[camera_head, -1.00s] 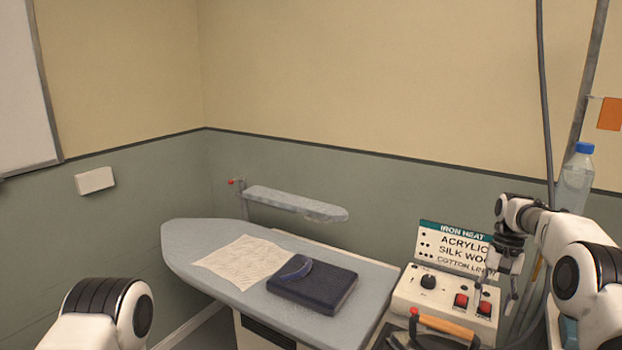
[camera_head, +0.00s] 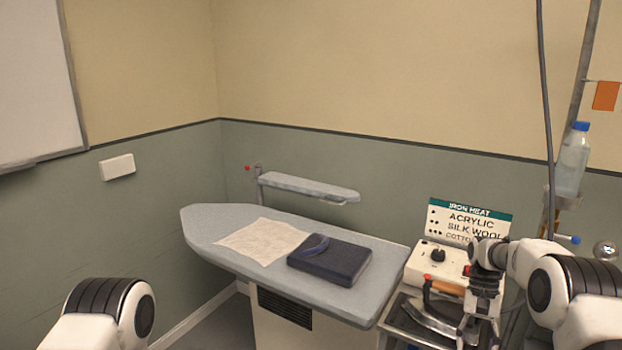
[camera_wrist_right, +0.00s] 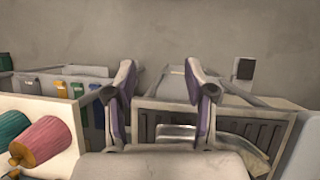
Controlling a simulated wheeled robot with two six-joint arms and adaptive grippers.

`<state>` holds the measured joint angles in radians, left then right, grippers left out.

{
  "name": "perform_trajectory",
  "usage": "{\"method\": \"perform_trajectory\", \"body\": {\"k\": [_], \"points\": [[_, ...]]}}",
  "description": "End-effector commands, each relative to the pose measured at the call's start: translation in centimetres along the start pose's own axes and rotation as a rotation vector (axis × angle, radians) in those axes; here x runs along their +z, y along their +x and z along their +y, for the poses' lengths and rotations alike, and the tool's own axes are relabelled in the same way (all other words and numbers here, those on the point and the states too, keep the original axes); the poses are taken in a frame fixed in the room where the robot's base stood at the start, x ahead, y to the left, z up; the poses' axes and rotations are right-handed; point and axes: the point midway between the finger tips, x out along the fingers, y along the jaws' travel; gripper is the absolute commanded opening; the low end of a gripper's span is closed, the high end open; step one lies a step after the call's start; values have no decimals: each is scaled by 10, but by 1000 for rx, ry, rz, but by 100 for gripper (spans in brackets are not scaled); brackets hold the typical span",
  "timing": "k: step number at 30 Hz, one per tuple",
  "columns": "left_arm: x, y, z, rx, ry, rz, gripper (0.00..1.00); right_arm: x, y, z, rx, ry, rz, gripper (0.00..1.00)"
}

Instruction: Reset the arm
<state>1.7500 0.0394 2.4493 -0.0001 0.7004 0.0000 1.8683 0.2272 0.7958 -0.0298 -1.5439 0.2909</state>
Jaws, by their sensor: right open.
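My right arm comes in from the right in the head view, and its gripper (camera_head: 474,318) hangs in front of the control box, over the iron's rest. In the right wrist view the right gripper (camera_wrist_right: 165,110) has its two fingers apart with nothing between them. My left arm (camera_head: 110,315) shows only as a rounded link at the lower left; its gripper is out of the picture. An iron with an orange handle (camera_head: 443,287) stands on its rest just left of the right gripper, partly hidden by it.
The ironing board (camera_head: 225,222) bears a pale cloth (camera_head: 262,240) and a dark pad (camera_head: 335,262). The control box (camera_head: 424,262) and the iron heat sign (camera_head: 470,222) stand behind the right gripper. A water bottle (camera_head: 573,160) is at the right. Spools (camera_wrist_right: 45,145) and bins show in the wrist view.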

Motion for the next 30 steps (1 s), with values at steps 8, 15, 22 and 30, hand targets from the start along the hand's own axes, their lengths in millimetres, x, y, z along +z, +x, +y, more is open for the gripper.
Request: {"method": "perform_trajectory", "body": {"k": [8, 15, 22, 30], "points": [[0, 17, 0, 0, -1, -1, 0, 32, 151, -14, 80, -66, -120, 54], [0, 33, 0, 0, -1, -1, 0, 133, 338, 9, 120, -192, -116, 54], [0, 36, 0, 0, -1, -1, 0, 245, 402, 54, 78, -342, 115, 54], [0, 36, 0, 0, -1, -1, 0, 216, 378, 39, 2, -431, 474, 54]]}}
